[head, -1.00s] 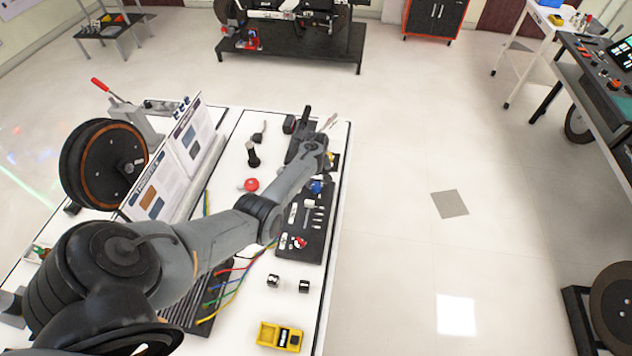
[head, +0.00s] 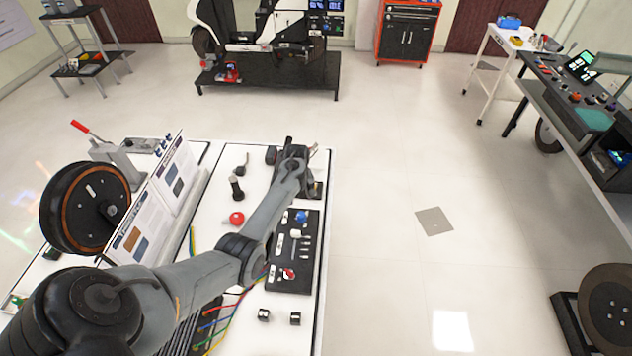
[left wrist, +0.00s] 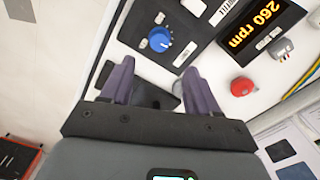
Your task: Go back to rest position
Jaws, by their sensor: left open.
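My left gripper (head: 290,146) is at the far right corner of the white table, at the end of my grey arm, which crosses the table from the lower left. In the left wrist view its two dark fingers (left wrist: 157,68) stand apart with nothing held between them. In the head view the blue knob (head: 301,216) shows beside my forearm. My right gripper is in neither view.
A red button (head: 237,218) and a black upright handle (head: 237,190) stand left of my forearm. A wheel (head: 85,209) and printed panels (head: 172,180) stand at the left. The floor right of the table is clear.

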